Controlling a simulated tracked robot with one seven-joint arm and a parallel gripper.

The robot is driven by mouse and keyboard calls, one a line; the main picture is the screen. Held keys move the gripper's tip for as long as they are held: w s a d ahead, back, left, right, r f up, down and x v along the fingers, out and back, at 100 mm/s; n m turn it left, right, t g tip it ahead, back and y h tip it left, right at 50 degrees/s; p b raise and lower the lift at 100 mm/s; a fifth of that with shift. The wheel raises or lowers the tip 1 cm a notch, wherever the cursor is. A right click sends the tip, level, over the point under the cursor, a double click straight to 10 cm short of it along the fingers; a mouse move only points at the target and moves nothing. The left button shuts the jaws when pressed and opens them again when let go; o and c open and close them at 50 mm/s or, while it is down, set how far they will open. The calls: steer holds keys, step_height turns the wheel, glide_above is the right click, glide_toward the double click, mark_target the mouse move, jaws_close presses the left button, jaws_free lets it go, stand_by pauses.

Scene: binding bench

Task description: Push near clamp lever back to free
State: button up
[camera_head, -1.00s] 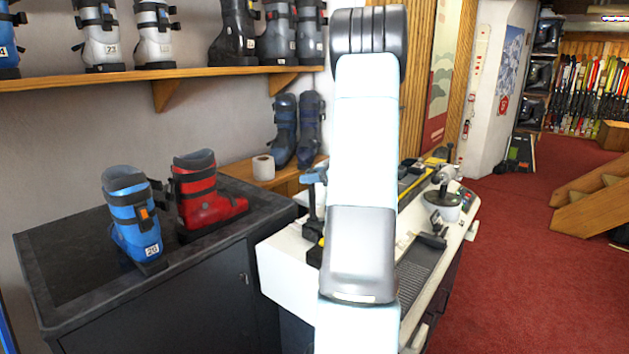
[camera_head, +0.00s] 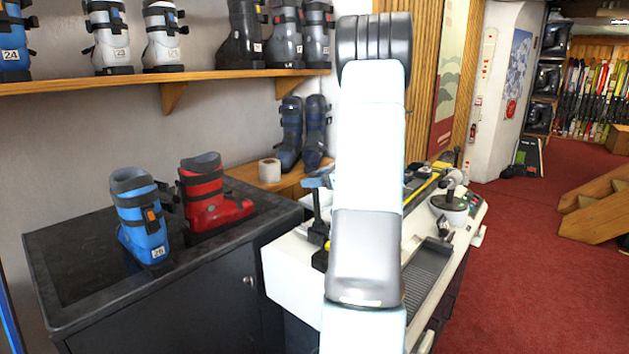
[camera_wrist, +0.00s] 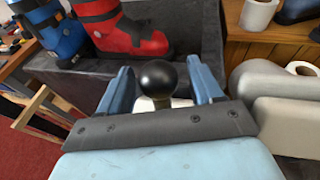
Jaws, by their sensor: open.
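A black ball knob (camera_wrist: 157,79) on a short dark shaft stands between the two blue fingers of my gripper (camera_wrist: 161,88) in the wrist view. The fingers are apart, with a gap showing on both sides of the knob. In the head view a dark upright lever (camera_head: 318,208) rises from the white bench (camera_head: 288,268), just left of my arm. A blue part at its top looks like a finger of my gripper (camera_head: 317,181). The lever's foot is partly hidden by my arm, and its knob cannot be made out there.
A blue boot (camera_head: 140,222) and a red boot (camera_head: 208,195) stand on the dark cabinet to the left. A paper roll (camera_head: 270,170) and dark boots (camera_head: 303,130) are behind the bench. A grey-headed device (camera_head: 450,195) stands farther along it. Red floor (camera_head: 520,270) is clear to the right.

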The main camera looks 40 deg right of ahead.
steer(key=v, duration=1.3)
steer(key=shift+s+d, duration=0.15)
steer(key=shift+s, duration=0.05)
steer(key=shift+c, duration=0.5)
steer(key=shift+s+f, duration=0.1)
steer(key=shift+f, duration=0.1)
steer(key=shift+c, duration=0.6)
steer(key=s+f+t, duration=0.1)
steer(key=f, duration=0.1)
steer(key=s+f+t, duration=0.2)
steer(key=s+f+t+y, duration=0.1)
steer(key=f, duration=0.1)
steer(key=shift+s+d+m, duration=0.25)
steer(key=shift+d+m, duration=0.1)
steer(key=shift+m, duration=0.05)
steer(key=c, duration=0.9)
steer(key=shift+s+f+t, duration=0.2)
steer(key=shift+s+t, duration=0.25)
steer(key=shift+t, duration=0.25)
jaws_close()
steer(key=x, duration=1.4)
